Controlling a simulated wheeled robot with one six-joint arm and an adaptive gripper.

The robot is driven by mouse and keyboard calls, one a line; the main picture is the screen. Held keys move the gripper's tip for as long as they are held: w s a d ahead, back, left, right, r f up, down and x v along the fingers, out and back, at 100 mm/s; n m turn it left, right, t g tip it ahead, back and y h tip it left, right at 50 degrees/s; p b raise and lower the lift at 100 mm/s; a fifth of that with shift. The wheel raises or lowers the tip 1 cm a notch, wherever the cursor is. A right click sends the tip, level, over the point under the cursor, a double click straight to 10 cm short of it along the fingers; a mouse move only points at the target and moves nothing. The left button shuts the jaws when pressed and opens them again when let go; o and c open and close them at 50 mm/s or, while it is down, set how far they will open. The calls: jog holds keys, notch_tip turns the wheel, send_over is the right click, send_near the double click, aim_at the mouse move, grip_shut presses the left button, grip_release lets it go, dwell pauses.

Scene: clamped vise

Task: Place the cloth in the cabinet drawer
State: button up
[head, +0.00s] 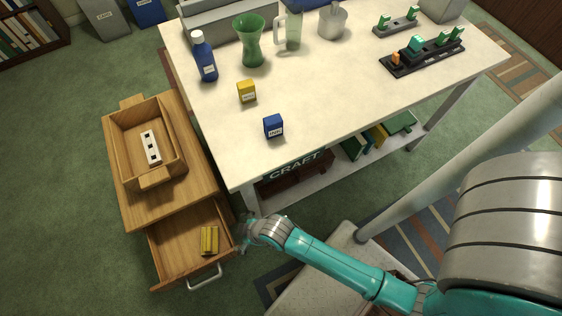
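The cabinet drawer (178,243) is pulled open from the front of a wooden cabinet (192,195), with a metal handle on its front. A small yellow folded-looking item (209,240) lies inside the drawer, towards its right front; it may be the cloth, but it is too small to tell. No other cloth is recognisable. My gripper (241,232) is at the right edge of the open drawer, to the right of the yellow item and apart from it. Its fingers are dark and small, so their opening and anything between them cannot be made out.
A wooden box (125,124) holding a white block with dark squares stands on the cabinet. The workbench (330,100) carries a blue bottle (205,60), a green vase (251,42), yellow and blue boxes, and a dark rack (424,56). Green carpet is free left of the cabinet.

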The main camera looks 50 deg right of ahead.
jog(key=s+d+r+m+t+h, duration=0.1)
jog(key=s+d+r+m+t, duration=0.1)
jog(key=s+d+r, duration=0.35)
jog(key=s+d+r+m+t, duration=0.2)
jog(key=s+r+t, duration=0.1)
jog(key=s+r, duration=0.4)
jog(key=s+d+r+m+t+h, duration=0.1)
jog(key=s+r, duration=0.3)
jog(key=r, duration=0.4)
jog(key=s+d+r+m+t+h, duration=0.1)
jog(key=s+r, duration=0.3)
jog(key=r, duration=0.5)
jog(key=shift+s+d+m+t, duration=0.35)
jog(key=shift+d+t, duration=0.25)
jog(key=shift+t, duration=0.3)
